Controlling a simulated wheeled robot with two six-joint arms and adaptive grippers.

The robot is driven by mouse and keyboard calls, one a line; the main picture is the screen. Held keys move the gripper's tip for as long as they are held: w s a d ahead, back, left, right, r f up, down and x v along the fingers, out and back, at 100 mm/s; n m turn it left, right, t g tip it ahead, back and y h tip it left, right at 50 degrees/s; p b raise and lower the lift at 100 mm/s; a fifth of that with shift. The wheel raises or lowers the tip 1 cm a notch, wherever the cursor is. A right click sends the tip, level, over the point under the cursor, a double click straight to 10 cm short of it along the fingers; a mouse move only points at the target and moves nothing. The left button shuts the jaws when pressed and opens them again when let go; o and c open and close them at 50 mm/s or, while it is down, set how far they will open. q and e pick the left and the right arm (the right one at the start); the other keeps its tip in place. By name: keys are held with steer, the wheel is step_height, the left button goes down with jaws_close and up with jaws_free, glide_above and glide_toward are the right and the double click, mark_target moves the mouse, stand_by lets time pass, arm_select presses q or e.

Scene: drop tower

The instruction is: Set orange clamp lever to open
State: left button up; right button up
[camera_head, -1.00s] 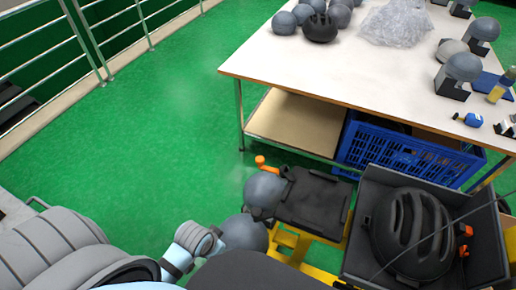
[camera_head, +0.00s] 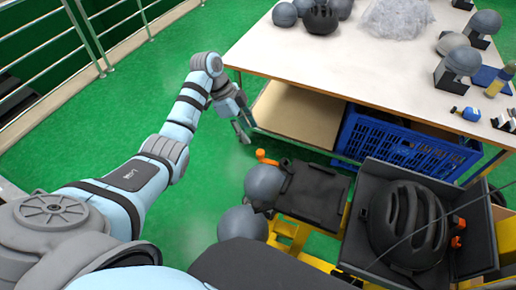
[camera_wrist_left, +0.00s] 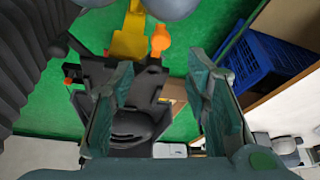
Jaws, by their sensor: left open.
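An orange lever (camera_head: 265,158) with a rounded end stands at the back left corner of a black plate (camera_head: 314,194), just behind a grey ball (camera_head: 264,184). An orange part also shows in the left wrist view (camera_wrist_left: 160,39), near yellow metal; I cannot tell for sure that it is the same lever. My left gripper (camera_head: 245,127) is open and empty, beyond the lever and slightly left of it, near the table's front left leg. Its two fingers (camera_wrist_left: 160,72) are spread apart in the left wrist view. My right gripper is not in view.
A white table (camera_head: 330,65) with a lower shelf (camera_head: 297,116) stands close behind the gripper. A blue crate (camera_head: 400,143) sits beneath it. Right of the plate, a dark box (camera_head: 370,242) holds a black helmet (camera_head: 405,225). Green floor on the left is clear.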

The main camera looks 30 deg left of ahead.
mark_target(260, 152)
arm_select(q)
steer(key=b+x, duration=0.1)
steer(key=x, duration=0.9)
steer(key=shift+a, duration=0.1)
jaws_close()
